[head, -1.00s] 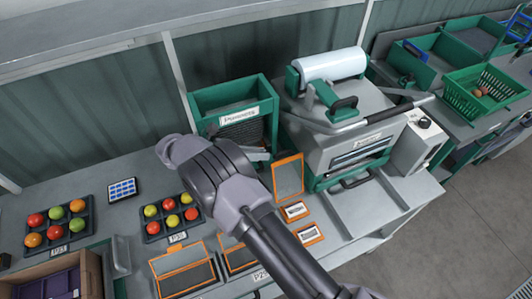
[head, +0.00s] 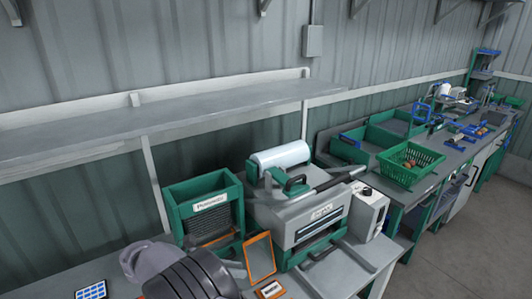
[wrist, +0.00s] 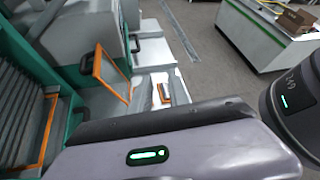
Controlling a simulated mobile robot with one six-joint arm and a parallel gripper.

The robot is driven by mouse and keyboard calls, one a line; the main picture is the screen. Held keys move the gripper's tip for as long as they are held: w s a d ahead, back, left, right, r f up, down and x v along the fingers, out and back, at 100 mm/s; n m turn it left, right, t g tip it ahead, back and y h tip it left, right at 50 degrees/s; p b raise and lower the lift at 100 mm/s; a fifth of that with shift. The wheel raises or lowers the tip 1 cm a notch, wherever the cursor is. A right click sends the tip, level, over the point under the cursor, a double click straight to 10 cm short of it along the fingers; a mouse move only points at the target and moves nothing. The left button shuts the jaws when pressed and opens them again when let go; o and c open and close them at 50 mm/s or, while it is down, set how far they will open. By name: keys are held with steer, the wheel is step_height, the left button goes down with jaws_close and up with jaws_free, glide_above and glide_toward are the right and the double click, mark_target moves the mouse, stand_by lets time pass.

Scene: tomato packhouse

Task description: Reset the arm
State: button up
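My arm (head: 185,275) shows at the bottom of the head view, in front of the green punnet dispenser (head: 205,210). My gripper's fingers are not visible in the head view or the wrist view. The wrist view is partly filled by a grey housing of my own arm (wrist: 170,155) with a green light. Behind it are the orange-framed panel (wrist: 112,72) and part of the white sealing machine (wrist: 85,35). Nothing held can be seen.
The machine with a white film roll (head: 280,155) stands right of the dispenser. A green basket (head: 410,165) and green bins (head: 365,148) stand farther right. A grey shelf (head: 150,122) runs above the bench. Floor (head: 470,235) is clear at the right.

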steer(key=w+d+r+m+g+y+b, duration=0.1)
steer(key=w+d+r+m+g+y, duration=0.1)
steer(key=w+d+m, duration=0.15)
steer(key=s+d+r+m+g+y+b, duration=0.2)
steer(key=s+d+r+m+y+b, duration=0.4)
steer(key=s+d+m, duration=0.45)
steer(key=s+d+m+t+y+b, duration=0.2)
steer(key=s+m+t+y, duration=0.1)
steer(key=s+m, duration=0.4)
steer(key=s+d+m+t+y+b, duration=0.2)
steer(key=s+m, duration=0.6)
steer(key=s, duration=0.1)
steer(key=shift+d+f+m+t+y+b, duration=0.25)
steer(key=shift+f+m+t+y+b, duration=0.05)
steer(key=shift+t+y+b, duration=0.1)
